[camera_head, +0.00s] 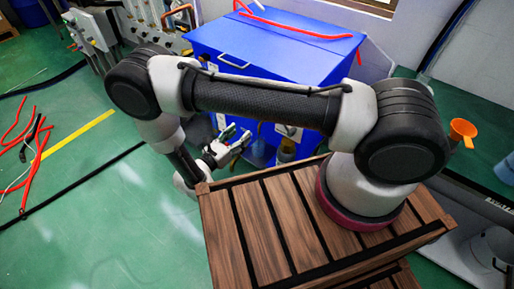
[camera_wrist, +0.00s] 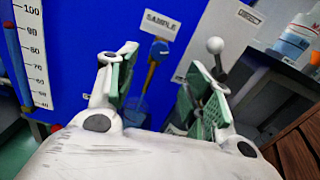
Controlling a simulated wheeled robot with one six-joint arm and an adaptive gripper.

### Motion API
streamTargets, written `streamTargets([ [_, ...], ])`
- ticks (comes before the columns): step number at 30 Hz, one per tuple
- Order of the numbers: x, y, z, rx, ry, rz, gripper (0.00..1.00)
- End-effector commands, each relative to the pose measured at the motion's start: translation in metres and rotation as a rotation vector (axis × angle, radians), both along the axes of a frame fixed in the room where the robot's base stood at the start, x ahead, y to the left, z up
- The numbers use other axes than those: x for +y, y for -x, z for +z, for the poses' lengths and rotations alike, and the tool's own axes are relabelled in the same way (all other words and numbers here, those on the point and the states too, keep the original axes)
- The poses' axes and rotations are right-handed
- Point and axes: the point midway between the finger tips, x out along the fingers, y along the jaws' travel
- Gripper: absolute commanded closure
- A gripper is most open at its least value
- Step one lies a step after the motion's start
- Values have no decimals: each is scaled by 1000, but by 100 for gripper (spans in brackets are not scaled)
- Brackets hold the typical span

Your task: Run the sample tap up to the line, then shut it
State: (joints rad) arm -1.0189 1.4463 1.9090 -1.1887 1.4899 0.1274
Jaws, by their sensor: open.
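Contact is not visible. In the head view my gripper (camera_head: 229,144) is beside the cabinet's front.
A DIRECT label (camera_wrist: 248,16) and a white ball-knobbed lever (camera_wrist: 215,46) are right of the tap, close to my right finger. A numbered scale (camera_wrist: 32,50) stands left. Bottles (camera_wrist: 296,36) are at far right. Red hoses (camera_head: 28,150) lie on the floor, left.

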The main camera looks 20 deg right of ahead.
Motion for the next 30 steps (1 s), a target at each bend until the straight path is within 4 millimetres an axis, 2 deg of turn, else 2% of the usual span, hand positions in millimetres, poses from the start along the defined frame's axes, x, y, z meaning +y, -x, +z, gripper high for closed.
streamTargets([
  [5, -5, -2, 0, 0, 1, -11, 49],
  [7, -24, -8, -2, 21, 18, -42, 49],
  [10, -36, -15, -5, 198, 142, -36, 49],
  [13, -36, -18, -7, 367, 264, -14, 49],
  [17, -35, -21, -7, 491, 357, 0, 49],
  [30, -87, -58, -7, 512, 370, -3, 49],
])
